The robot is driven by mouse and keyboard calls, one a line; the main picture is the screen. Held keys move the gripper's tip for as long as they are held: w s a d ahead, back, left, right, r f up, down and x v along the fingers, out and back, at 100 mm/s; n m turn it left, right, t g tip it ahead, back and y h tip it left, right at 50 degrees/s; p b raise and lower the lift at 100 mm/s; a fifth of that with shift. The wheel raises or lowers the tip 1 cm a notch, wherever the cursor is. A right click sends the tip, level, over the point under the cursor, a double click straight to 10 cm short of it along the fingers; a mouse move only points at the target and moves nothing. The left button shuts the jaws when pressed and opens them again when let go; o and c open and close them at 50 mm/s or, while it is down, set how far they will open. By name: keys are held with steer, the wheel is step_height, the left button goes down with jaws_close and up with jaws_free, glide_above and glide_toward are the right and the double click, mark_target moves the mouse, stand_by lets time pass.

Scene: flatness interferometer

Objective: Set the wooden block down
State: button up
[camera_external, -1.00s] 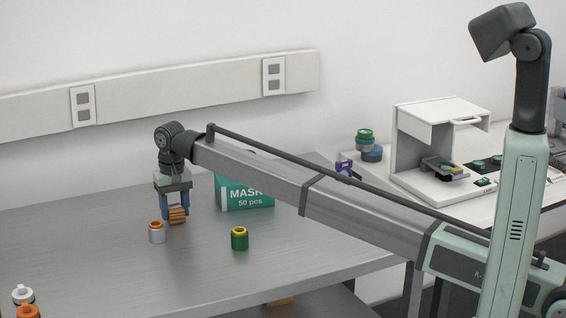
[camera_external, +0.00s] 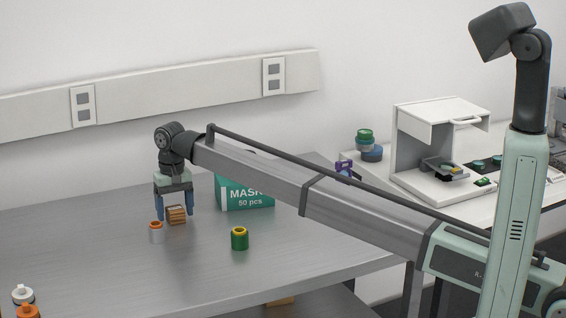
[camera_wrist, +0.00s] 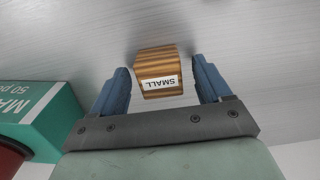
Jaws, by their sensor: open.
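The wooden block (camera_external: 176,215) rests on the grey metal table at the left-middle of the external view. It is striped brown and, in the wrist view, the block (camera_wrist: 158,72) shows a white label reading "SMALL". My gripper (camera_external: 175,213) is open around the block. In the wrist view its blue fingers (camera_wrist: 160,85) stand apart on either side, with a gap visible at each side of the block.
A white and orange cylinder (camera_external: 156,232) stands close to the left of the block. A green and yellow cylinder (camera_external: 239,239) stands to the right. A green mask box (camera_external: 245,194) stands behind at right. The table's front centre (camera_external: 180,280) is clear.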

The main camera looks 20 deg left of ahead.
mark_target(175, 208)
step_height(175, 208, up, 12)
stand_by(0.6)
stand_by(0.4)
